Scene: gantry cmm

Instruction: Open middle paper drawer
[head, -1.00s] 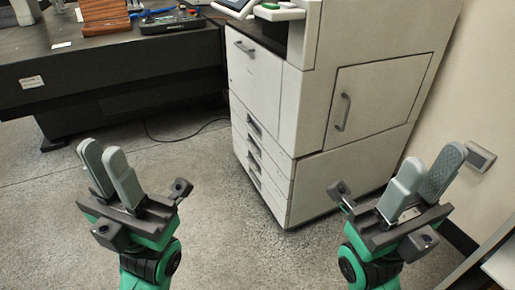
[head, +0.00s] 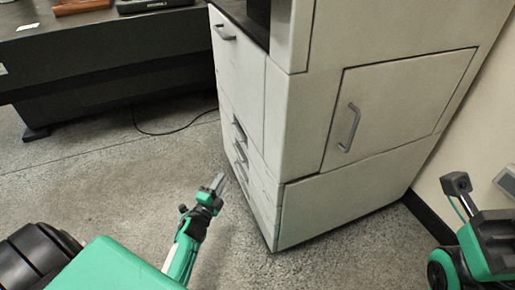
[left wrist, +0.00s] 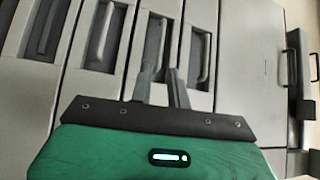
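The white printer (head: 380,110) has a stack of paper drawers low on its front, with handles (head: 241,152) seen at a steep angle in the head view. In the left wrist view the drawers appear sideways, with several recessed handles in a row. My left gripper (head: 219,182) is in front of the lower drawers. In the left wrist view its fingers (left wrist: 161,72) are open with a small gap. They overlap the recess of one inner drawer handle (left wrist: 155,45); contact cannot be told. My right gripper's body (head: 490,235) is cut off at the right edge, its fingers out of frame.
A side door (head: 400,110) with a grey handle is on the printer's right side. A large front panel is above the drawers. A dark table (head: 110,50) stands at the upper left, with a cable on the floor. Floor (head: 110,175) in front of the drawers is clear.

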